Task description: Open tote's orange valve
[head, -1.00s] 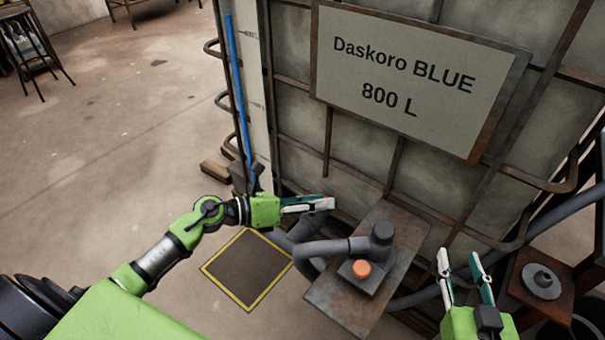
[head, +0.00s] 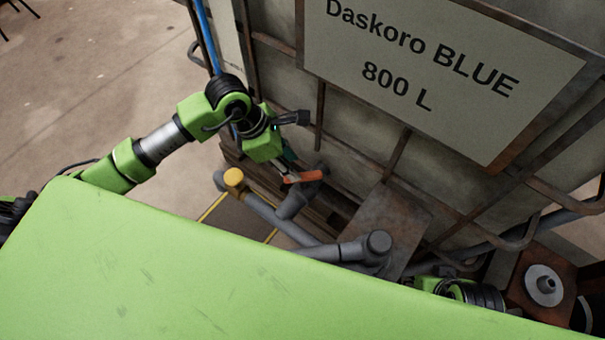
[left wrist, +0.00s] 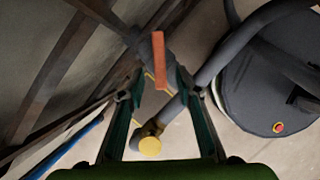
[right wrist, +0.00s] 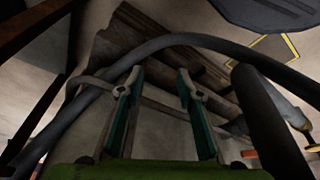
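The tote (head: 400,140) is a large caged tank with a "Daskoro BLUE 800 L" plate. Its orange valve handle (head: 303,176) sits on a grey pipe fitting low at the tote's front. In the left wrist view, the handle (left wrist: 159,60) is a flat orange bar, its near end showing between the fingertips. My left gripper (head: 288,160) is open at the handle; I cannot tell whether a finger touches it. In the right wrist view, my right gripper (right wrist: 157,82) is open and empty, near a dark hose.
A yellow-capped grey pipe end (head: 234,178) stands left of the valve; the cap also shows in the left wrist view (left wrist: 150,143). A grey pipe elbow (head: 376,243) and a rusty plate (head: 395,215) lie to the right. Floor at the left is clear.

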